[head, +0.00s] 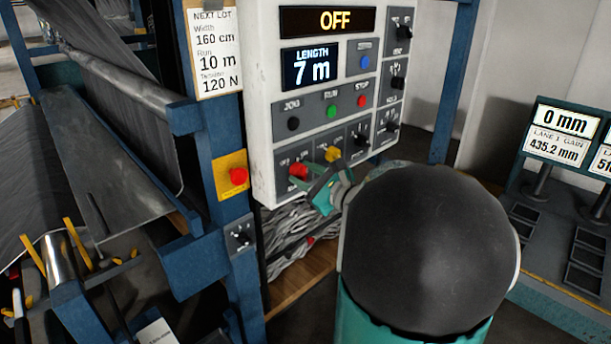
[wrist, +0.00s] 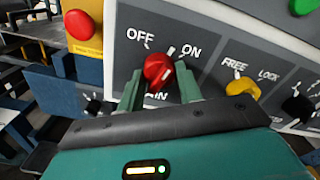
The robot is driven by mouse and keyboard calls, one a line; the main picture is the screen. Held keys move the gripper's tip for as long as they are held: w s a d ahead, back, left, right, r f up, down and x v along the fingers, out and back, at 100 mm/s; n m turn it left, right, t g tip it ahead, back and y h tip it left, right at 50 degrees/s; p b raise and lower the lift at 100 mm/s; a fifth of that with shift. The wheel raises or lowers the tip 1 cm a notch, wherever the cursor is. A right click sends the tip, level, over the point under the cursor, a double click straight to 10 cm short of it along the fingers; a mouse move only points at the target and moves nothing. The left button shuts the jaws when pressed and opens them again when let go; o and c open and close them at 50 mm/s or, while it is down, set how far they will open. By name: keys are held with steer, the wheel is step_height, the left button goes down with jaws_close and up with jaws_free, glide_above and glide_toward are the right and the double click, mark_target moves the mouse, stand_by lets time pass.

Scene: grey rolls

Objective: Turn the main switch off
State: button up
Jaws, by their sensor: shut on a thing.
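The main switch is a red knob (wrist: 157,70) on the grey control panel, with OFF at its upper left, ON at its upper right and a partly hidden label below. My gripper (wrist: 161,87) is shut on this knob, one green finger on each side. In the head view the red knob (head: 298,171) is at the panel's lower left, with my gripper (head: 316,183) on it. The knob's exact pointing direction is hard to tell.
A yellow FREE/LOCK knob (wrist: 243,89) sits just right of the red one. A red button on a yellow plate (head: 238,176) is on the blue post at left. Jog, run and stop buttons (head: 331,111) are above. Fabric rolls fill the left side.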

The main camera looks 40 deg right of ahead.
steer(key=n, duration=0.6)
steer(key=shift+n, duration=0.3)
steer(key=n, duration=0.5)
steer(key=shift+n, duration=0.3)
steer(key=shift+r, duration=0.1)
steer(key=o, duration=1)
steer(key=shift+s, duration=0.15)
steer(key=s, duration=1.3)
steer(key=shift+s+d, duration=0.2)
steer(key=shift+s, duration=0.05)
